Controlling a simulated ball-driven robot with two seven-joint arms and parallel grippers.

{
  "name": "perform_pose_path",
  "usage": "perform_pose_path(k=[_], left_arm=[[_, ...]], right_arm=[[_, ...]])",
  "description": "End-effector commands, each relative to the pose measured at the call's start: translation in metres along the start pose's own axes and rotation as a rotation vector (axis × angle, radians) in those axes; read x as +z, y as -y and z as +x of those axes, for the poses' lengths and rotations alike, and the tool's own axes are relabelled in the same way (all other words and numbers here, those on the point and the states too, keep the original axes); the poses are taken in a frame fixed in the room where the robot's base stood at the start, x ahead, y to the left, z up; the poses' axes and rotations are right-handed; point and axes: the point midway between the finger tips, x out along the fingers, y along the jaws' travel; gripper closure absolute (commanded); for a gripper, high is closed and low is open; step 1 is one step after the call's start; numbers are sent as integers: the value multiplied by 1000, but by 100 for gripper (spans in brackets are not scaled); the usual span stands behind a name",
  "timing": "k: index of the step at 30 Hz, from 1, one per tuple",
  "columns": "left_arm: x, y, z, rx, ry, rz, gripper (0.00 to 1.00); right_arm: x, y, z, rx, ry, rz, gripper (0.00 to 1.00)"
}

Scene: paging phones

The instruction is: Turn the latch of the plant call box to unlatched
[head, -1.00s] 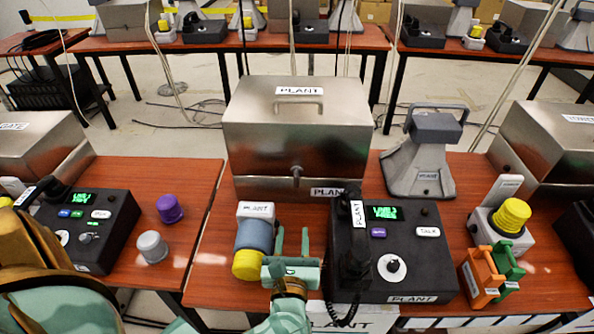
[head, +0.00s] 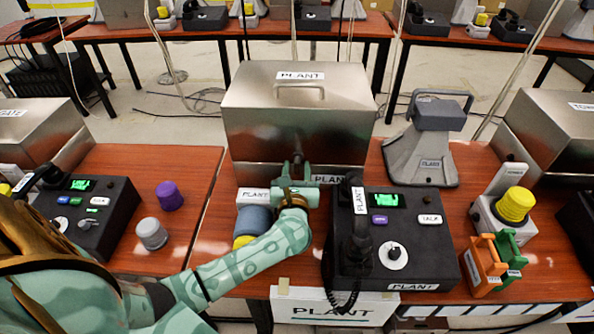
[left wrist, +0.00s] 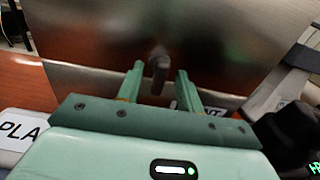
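The plant call box (head: 297,110) is a brushed-metal box with a handle on its lid and PLANT labels. Its latch is a small dark knob-like lever (head: 298,152) low on the front face. In the left wrist view the latch (left wrist: 158,70) hangs roughly upright against the metal front. My left gripper (head: 297,172) is open and empty, pointing at the box front. In the left wrist view its two fingers (left wrist: 159,78) stand on either side of the latch. I cannot tell whether they touch it. My right gripper is not in view.
A black PLANT phone console (head: 390,240) with handset stands to the right of my left gripper. A grey horn speaker (head: 425,150) stands behind it. A grey and yellow cylinder (head: 252,220) lies just left of the gripper. A yellow-capped beacon (head: 514,205) is further right.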

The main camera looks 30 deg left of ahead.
Motion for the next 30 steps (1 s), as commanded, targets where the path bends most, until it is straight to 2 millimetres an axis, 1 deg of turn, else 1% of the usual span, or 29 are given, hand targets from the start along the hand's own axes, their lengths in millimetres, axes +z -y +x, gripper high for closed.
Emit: perform_pose_path(k=[7, 8, 9, 11, 23, 30], left_arm=[[0, 0, 1, 0, 0, 0, 64], [0, 0, 1, 0, 0, 0, 72], [0, 0, 1, 0, 0, 0, 83], [0, 0, 1, 0, 0, 0, 100], [1, 0, 0, 1, 0, 38, 100], [2, 1, 0, 0, -1, 174, 100]], right_arm=[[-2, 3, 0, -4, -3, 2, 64], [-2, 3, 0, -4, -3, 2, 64], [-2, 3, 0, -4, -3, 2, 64], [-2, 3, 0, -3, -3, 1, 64], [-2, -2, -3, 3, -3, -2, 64], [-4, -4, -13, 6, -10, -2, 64]])
